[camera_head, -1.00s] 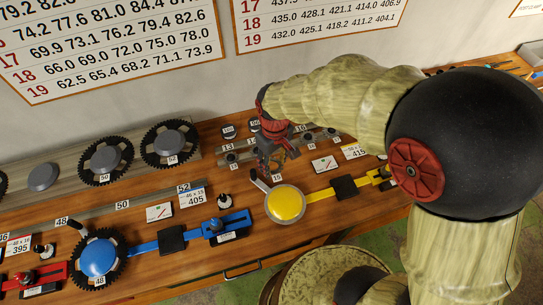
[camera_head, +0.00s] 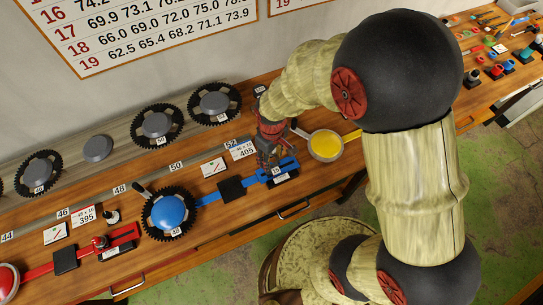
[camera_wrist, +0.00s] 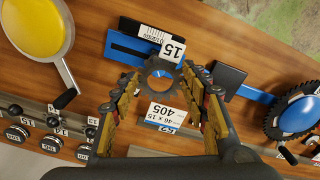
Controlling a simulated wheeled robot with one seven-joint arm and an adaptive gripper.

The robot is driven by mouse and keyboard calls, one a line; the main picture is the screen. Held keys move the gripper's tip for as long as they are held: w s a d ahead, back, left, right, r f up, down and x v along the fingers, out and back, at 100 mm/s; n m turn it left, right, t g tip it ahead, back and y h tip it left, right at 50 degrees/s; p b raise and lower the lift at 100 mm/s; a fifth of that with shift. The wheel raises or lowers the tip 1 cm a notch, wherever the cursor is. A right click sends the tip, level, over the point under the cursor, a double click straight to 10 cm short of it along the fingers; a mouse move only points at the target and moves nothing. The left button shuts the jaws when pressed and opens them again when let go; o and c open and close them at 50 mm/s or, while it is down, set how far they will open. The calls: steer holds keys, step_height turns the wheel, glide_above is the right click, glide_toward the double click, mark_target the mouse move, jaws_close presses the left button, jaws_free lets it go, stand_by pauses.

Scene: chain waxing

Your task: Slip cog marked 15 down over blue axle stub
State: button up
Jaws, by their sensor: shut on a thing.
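My gripper (camera_wrist: 160,80) is shut on the small dark cog marked 15 (camera_wrist: 161,91), whose white tag 15 (camera_wrist: 172,49) shows beside it. In the head view my gripper (camera_head: 270,163) is at the blue bracket (camera_head: 289,164) at the right end of the blue bar. The blue bracket also shows in the wrist view (camera_wrist: 118,46), just beyond the cog. Some blue shows through the cog's hole. The blue axle stub is mostly hidden by the cog and fingers; I cannot tell whether the cog is around it or above it.
A blue-hubbed large cog (camera_head: 169,214) is left along the blue bar, with a black block (camera_head: 231,189) between. A yellow disc (camera_head: 325,145) with a handle stands close right of my gripper. A 405 card (camera_head: 243,150) lies behind. Bench front is clear.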

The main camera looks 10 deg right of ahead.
steer(key=shift+w+a, duration=0.15)
steer(key=shift+w, duration=0.1)
steer(key=shift+w+d+f, duration=0.15)
steer(key=shift+w+d, duration=0.05)
steer(key=shift+d, duration=0.05)
steer(key=shift+s+a+f+b, duration=0.1)
steer(key=shift+a+f+b, duration=0.1)
steer(key=shift+f+b, duration=0.2)
steer(key=shift+d+f+b, duration=0.1)
steer(key=shift+f+b, duration=1)
steer(key=shift+f, duration=0.45)
steer(key=shift+f+b, duration=0.45)
steer(key=shift+f, duration=0.25)
stand_by(0.3)
steer(key=o, duration=1.2)
